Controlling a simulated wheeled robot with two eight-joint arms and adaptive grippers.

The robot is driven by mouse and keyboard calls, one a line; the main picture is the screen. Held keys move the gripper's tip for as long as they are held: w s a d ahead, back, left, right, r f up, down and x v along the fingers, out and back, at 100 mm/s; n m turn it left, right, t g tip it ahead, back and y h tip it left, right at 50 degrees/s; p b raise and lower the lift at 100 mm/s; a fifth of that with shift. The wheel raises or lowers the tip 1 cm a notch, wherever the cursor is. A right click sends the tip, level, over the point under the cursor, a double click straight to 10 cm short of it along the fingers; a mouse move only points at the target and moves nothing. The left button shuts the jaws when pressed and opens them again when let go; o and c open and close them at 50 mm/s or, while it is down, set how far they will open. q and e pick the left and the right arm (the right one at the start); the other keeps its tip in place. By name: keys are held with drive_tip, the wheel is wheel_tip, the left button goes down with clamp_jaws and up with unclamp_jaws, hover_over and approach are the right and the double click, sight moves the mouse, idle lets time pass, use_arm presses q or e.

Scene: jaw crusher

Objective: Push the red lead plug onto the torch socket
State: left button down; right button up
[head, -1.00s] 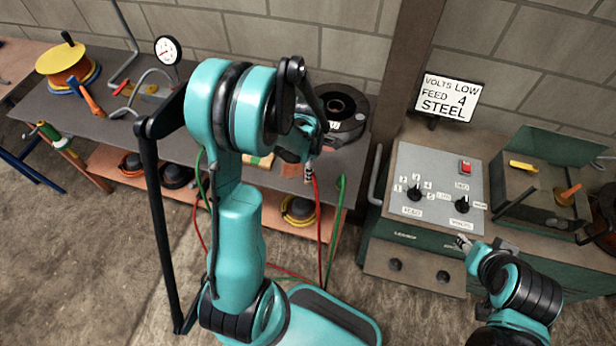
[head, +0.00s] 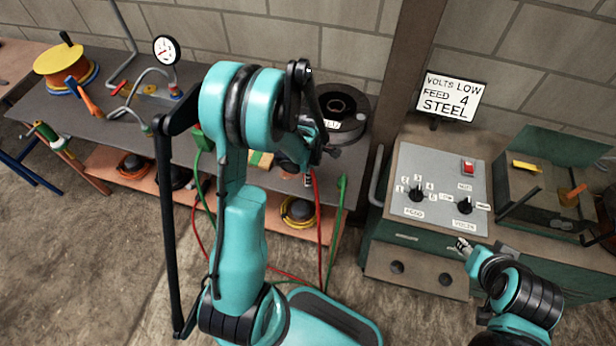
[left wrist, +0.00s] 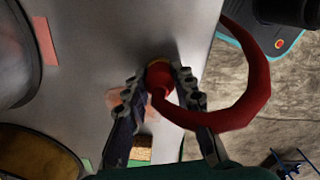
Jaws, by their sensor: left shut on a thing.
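My left gripper (left wrist: 160,82) is shut on the red lead plug (left wrist: 158,74), with one finger on each side of it. The red lead curves from the plug to the right in the left wrist view. In the head view, my left gripper (head: 308,174) is over the front edge of the grey bench, partly behind my arm, and the red lead (head: 318,205) hangs below it. I cannot make out the torch socket in either view. My right gripper (head: 464,245) is in front of the green machine's panel; its jaws are too small to judge.
A dark spool (head: 343,108) stands on the grey bench (head: 110,120) close behind my left gripper. A green lead (head: 341,205) hangs beside the red one. A control panel (head: 440,185) with knobs and a red switch is at right, below a white sign (head: 450,97).

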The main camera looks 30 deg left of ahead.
use_arm(q)
drive_tip(key=shift+r, duration=0.55)
drive_tip(key=r+p, duration=0.1)
drive_tip(key=r, duration=0.1)
drive_tip(key=d+r+p, duration=0.1)
drive_tip(key=r, duration=0.1)
drive_tip(key=d+r+p, duration=0.2)
drive_tip(key=d+r, duration=0.4)
drive_tip(key=d, duration=0.4)
drive_tip(key=shift+s+d+p, duration=0.2)
drive_tip(key=shift+d+p, duration=0.1)
drive_tip(key=shift+d, duration=0.05)
drive_tip(key=shift+w+a+f+m+b, duration=0.2)
drive_tip(key=shift+f+m+b, duration=0.45)
drive_tip(key=shift+m, duration=3.45)
drive_tip(key=shift+w+a+f+m+b, duration=0.15)
drive_tip(key=shift+f+m+b, duration=0.55)
drive_tip(key=shift+m, duration=3.4)
drive_tip(key=shift+w+a+f+m+b, duration=0.2)
drive_tip(key=shift+f+m+b, duration=0.45)
drive_tip(key=shift+m, duration=3.45)
